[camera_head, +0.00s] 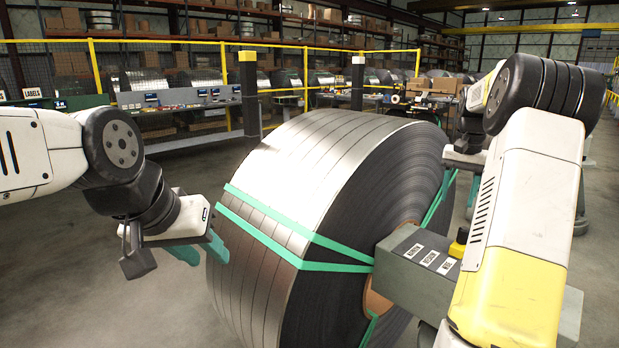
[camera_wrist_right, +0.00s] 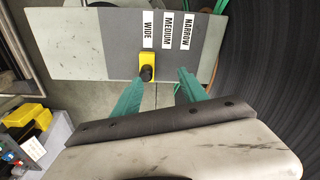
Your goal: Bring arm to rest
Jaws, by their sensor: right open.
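My left gripper (camera_head: 201,250) hangs in front of the left side of the strip coil, its teal fingers apart and with nothing between them. My right arm (camera_head: 520,200) rises along the right of the head view and bends at the top. My right gripper (camera_wrist_right: 160,77) is open in the right wrist view, its teal fingers empty. Beyond the fingertips is a grey box (camera_head: 415,280) with WIDE, MEDIUM and NARROW labels. A yellow block with a black knob (camera_wrist_right: 148,66) sits beside the WIDE label. I cannot tell whether the fingers touch it.
The large steel strip coil (camera_head: 300,190), bound with green straps, stands in the middle, close to both arms. A yellow-railed fence (camera_head: 200,41) and workbenches stand behind. Open floor (camera_head: 80,290) lies at the lower left. Yellow bins (camera_wrist_right: 25,120) are at the wrist view's left.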

